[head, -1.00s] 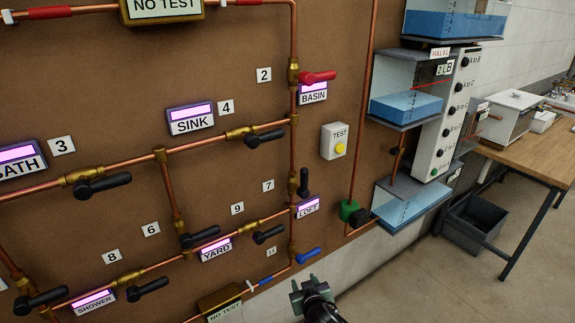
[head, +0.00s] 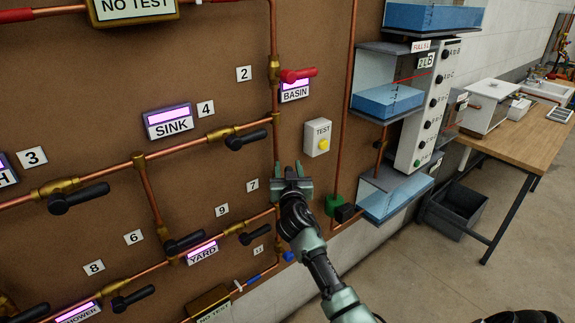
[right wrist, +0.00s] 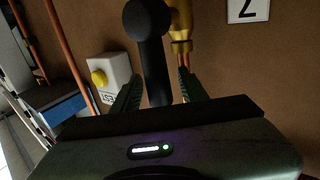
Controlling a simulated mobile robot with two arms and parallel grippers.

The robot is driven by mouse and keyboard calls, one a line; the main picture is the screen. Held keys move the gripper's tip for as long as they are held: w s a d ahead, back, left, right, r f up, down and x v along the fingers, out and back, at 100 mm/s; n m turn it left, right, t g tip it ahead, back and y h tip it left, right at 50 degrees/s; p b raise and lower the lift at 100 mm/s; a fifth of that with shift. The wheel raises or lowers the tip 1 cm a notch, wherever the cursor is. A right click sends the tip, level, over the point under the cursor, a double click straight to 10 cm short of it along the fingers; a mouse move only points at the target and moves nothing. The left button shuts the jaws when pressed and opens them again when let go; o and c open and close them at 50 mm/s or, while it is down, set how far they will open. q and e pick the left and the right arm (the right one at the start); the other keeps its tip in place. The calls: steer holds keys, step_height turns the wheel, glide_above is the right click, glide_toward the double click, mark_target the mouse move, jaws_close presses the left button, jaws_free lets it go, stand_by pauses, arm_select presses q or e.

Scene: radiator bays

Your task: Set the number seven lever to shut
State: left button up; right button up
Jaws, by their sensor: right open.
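The number 7 tag (head: 252,184) is on the brown board, left of the vertical copper pipe. In the head view my right gripper and arm hide the lever beside it. In the right wrist view the black lever (right wrist: 152,55) shows, with its round hub at the top beside a brass valve (right wrist: 181,30). Its handle runs roughly along the pipe. My right gripper (head: 294,182) is open in front of the board; in the right wrist view its fingers (right wrist: 158,92) stand on either side of the handle's end. I cannot tell whether they touch it. My left gripper is out of view.
A white TEST box (head: 317,138) with a yellow button is close to the right of the gripper. The red BASIN lever (head: 298,75) is above, and the black number 9 lever (head: 258,233) is lower left. Water tanks (head: 388,100) and a wooden bench (head: 520,140) stand right.

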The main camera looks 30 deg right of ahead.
steer(key=shift+w+d, duration=0.25)
steer(key=shift+w, duration=0.1)
steer(key=shift+c, duration=0.3)
jaws_close()
steer(key=shift+f, duration=0.1)
stand_by(0.9)
